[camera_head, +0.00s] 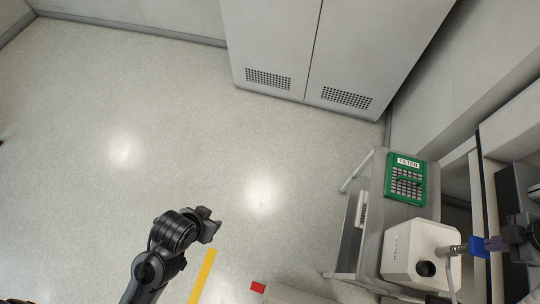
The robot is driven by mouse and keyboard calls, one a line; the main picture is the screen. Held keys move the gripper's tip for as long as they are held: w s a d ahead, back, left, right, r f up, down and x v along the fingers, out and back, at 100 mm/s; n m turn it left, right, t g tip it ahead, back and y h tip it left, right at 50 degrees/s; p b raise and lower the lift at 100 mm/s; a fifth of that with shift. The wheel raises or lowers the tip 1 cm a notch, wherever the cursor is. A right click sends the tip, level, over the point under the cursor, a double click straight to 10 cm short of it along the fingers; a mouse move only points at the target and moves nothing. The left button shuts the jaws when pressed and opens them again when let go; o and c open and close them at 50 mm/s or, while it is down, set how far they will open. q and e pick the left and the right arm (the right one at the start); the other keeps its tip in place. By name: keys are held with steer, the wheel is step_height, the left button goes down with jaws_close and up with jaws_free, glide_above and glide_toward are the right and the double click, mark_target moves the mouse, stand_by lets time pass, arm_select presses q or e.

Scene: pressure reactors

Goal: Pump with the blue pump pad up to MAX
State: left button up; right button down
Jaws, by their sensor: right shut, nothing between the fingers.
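The blue pump pad (479,246) is at the lower right, at the end of a short metal rod (458,249) on a white box-shaped unit (415,250). My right gripper (493,243) comes in from the right edge. Its fingers are shut and empty, with their tips right at the pad's right side; whether they touch it I cannot tell. My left gripper (207,224) is at the lower middle, over the floor and far from the pad. Its fingers do not show clearly. No MAX mark or gauge can be made out.
The white unit stands on a grey metal table (375,215) with a green FILTER panel (406,180) behind it. A large grey cabinet (320,45) stands at the back. Open floor (120,110) fills the left, with a yellow stripe (203,275) and a red block (258,287) near the front.

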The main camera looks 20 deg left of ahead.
mark_target(479, 247)
steer(key=shift+f+b, duration=0.7)
step_height(479, 247, down, 8)
steer(key=b, duration=0.7)
steer(key=shift+r, duration=0.2)
steer(key=shift+d+r+p, duration=0.1)
steer(key=shift+r+p, duration=0.3)
steer(key=shift+r, duration=0.25)
step_height(479, 247, up, 6)
steer(key=p, duration=0.4)
steer(key=shift+f, duration=0.2)
steer(key=shift+r, duration=0.4)
steer(key=shift+f, duration=0.15)
